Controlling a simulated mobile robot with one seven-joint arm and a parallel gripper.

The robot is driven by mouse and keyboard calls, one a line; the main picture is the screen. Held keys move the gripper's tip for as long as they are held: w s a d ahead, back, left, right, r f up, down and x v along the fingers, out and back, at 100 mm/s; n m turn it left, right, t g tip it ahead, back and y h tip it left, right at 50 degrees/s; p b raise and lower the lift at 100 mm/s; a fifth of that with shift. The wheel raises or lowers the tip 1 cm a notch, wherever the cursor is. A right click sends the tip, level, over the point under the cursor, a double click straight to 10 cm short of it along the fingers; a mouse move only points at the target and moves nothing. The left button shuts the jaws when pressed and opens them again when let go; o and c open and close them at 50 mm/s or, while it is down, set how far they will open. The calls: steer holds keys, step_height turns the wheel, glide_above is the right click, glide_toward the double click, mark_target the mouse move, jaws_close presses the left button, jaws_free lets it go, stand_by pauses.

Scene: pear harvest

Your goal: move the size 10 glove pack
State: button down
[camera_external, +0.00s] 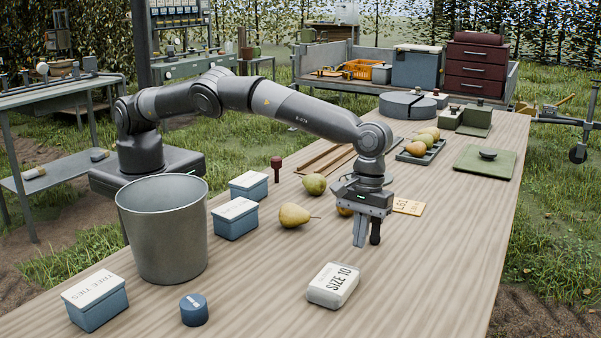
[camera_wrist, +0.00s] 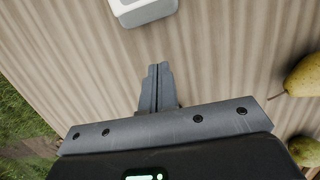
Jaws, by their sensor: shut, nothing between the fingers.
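The size 10 glove pack (camera_external: 333,285) is a small white block with dark "SIZE 10" lettering on top. It lies flat on the wooden table near its front. My gripper (camera_external: 359,243) points down above the table, behind the pack and apart from it. Its fingers are shut together with nothing between them. In the wrist view the shut fingers of my gripper (camera_wrist: 156,88) point toward a white block (camera_wrist: 143,10), which is cut off by the top edge and looks like the pack. Its lettering does not show there.
Pears (camera_external: 294,215) lie left of my gripper, with one partly hidden behind it. A metal bucket (camera_external: 163,235), blue boxes (camera_external: 95,305) and a blue round tin (camera_external: 194,310) stand at the left. The table right of the pack is clear.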

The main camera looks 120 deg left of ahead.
mark_target(333, 277)
steer(key=d, duration=0.7)
steer(key=d+f, duration=0.1)
steer(key=d, duration=0.3)
steer(key=shift+s, duration=0.2)
steer(key=shift+f, duration=0.35)
